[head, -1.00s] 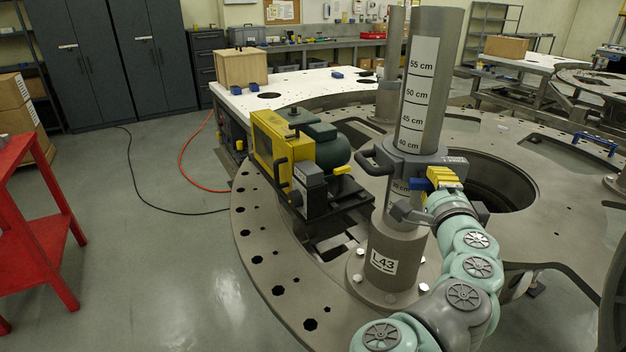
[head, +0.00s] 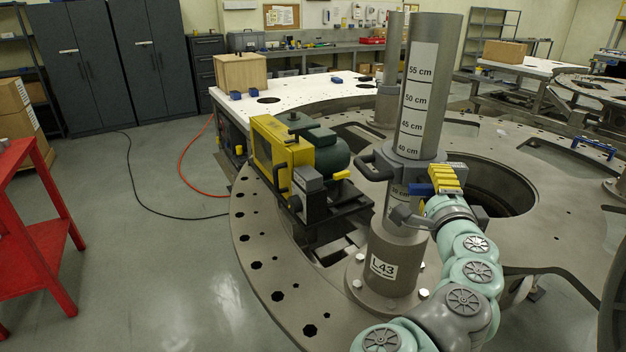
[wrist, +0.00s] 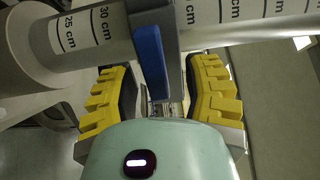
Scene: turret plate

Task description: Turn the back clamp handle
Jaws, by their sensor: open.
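The upright grey post (head: 430,90) with a centimetre scale stands on the round plate and carries a grey clamp collar (head: 412,165) just under the 40 cm mark. A dark loop handle (head: 376,165) sticks out on the collar's left. A blue clamp handle (head: 420,189) sits low on the collar beside my gripper (head: 447,179). In the wrist view, the blue handle (wrist: 151,62) lies between the two yellow fingers of my gripper (wrist: 160,95), with gaps on both sides. My gripper is open. The collar's far side is hidden.
A yellow and green motor machine (head: 300,155) stands on the plate left of the post. A large round opening (head: 500,185) lies right of it. A second post (head: 390,70) stands behind.

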